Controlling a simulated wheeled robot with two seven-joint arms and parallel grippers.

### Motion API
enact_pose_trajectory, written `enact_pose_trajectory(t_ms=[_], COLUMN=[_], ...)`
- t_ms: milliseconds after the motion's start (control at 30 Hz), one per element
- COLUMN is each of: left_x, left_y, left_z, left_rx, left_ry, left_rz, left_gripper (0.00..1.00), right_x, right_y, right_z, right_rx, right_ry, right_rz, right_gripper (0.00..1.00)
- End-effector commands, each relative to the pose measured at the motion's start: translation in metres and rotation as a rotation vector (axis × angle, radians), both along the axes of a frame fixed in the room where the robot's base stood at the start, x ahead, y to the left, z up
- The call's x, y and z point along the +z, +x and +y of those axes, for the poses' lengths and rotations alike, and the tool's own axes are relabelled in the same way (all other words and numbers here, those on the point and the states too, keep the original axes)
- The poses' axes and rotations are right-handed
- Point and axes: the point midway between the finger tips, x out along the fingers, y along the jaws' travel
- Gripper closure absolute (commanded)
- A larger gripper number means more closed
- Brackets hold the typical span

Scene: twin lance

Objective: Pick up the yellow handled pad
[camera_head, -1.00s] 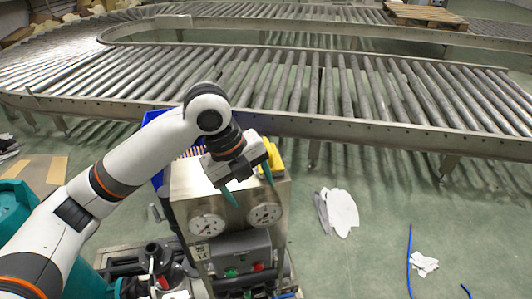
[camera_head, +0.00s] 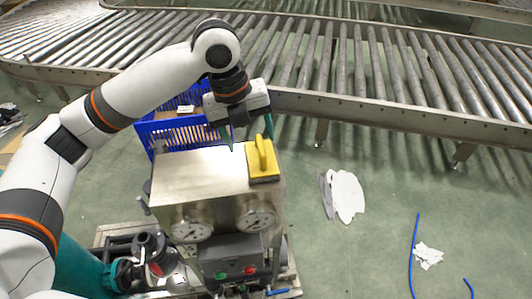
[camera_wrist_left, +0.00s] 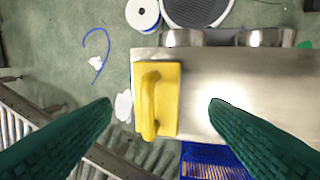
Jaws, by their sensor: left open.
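The yellow handled pad (camera_head: 263,161) lies on the right end of the metal box's top (camera_head: 195,172), with its handle upward. In the left wrist view the pad (camera_wrist_left: 170,98) sits at the box's edge, its raised handle running along the picture's height. My left gripper (camera_head: 249,146) is above the box's far edge, just behind and left of the pad in the head view. In the left wrist view its green fingers (camera_wrist_left: 160,108) are spread wide, with the pad seen between them and beyond. It is open and empty. My right gripper is not in view.
A blue crate (camera_head: 165,135) stands behind the box. Dial gauges (camera_head: 257,220) and buttons are on the box's front. A roller conveyor (camera_head: 340,100) runs behind. White scraps (camera_head: 346,196) and a blue hose (camera_head: 415,255) lie on the floor at right.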

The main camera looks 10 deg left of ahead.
Motion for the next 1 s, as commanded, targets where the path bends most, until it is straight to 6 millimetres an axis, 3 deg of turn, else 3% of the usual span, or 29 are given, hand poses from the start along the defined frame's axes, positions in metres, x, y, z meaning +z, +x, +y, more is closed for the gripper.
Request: enact_pose_trajectory(t_ms=[100,200,367,633,900,1000], left_x=[-0.017,-0.025,-0.037,-0.074,-0.079,-0.078], left_y=[0.001,0.002,0.006,0.013,0.013,0.013], left_z=[-0.004,-0.005,-0.006,-0.011,-0.012,-0.012], left_rx=[-0.002,-0.002,0.001,-0.002,-0.002,-0.002], left_ry=[-0.001,-0.001,0.0,-0.002,-0.001,-0.001], left_rz=[0.001,0.0,0.002,0.001,-0.002,-0.002], left_gripper=[0.31,0.31,0.31,0.31,0.31,0.44], right_x=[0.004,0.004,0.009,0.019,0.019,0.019], right_y=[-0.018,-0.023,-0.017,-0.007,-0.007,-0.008], right_z=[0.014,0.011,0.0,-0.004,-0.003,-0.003], right_rx=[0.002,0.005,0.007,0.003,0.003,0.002], right_ry=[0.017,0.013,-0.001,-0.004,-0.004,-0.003], right_rz=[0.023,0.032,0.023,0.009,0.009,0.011], right_gripper=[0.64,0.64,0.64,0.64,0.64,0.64])
